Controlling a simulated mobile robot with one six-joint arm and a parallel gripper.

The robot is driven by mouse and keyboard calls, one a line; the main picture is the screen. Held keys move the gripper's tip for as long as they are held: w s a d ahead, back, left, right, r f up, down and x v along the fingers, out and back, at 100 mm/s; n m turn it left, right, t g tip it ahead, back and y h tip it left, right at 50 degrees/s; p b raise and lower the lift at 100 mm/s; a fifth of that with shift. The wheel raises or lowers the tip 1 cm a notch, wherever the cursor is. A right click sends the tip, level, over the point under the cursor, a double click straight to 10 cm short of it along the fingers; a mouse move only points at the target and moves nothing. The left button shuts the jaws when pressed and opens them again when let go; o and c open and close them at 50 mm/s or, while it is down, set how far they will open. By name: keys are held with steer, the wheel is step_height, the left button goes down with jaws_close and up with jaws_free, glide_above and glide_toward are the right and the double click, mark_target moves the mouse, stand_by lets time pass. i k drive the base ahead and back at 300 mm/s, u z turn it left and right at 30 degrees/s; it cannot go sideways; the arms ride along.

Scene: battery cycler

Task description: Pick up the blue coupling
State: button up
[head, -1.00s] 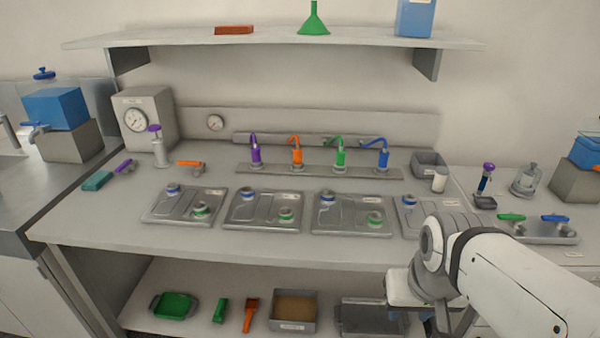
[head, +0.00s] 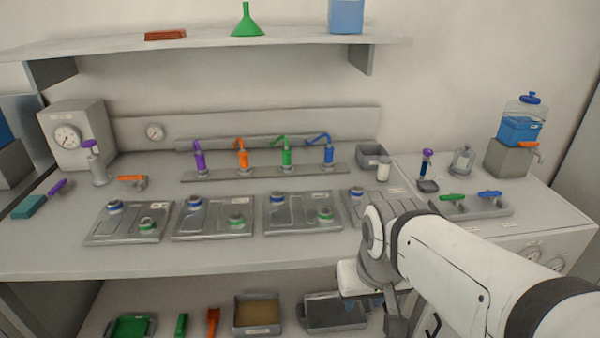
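The blue coupling (head: 328,156) stands upright at the right end of a row on a low grey rail (head: 230,176) at the back of the bench. A blue hose curves from its top to the left. Green (head: 286,158), orange (head: 243,160) and purple (head: 199,161) couplings stand to its left on the same rail. My gripper (head: 396,326) points down at the bench's front edge, low and to the right of the blue coupling and well apart from it. The arm's wrist hides most of it, so I cannot see its finger opening or anything held.
Several flat trays with blue-ringed and green-ringed fittings (head: 237,219) line the bench in front of the rail. My arm covers part of the rightmost tray (head: 354,205). A shelf (head: 220,43) hangs above.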

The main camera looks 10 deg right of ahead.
mark_target(329, 149)
steer(key=u, duration=0.85)
steer(key=k, duration=0.45)
steer(key=z, duration=0.85)
steer(key=i, duration=0.85)
steer(key=z, duration=0.3)
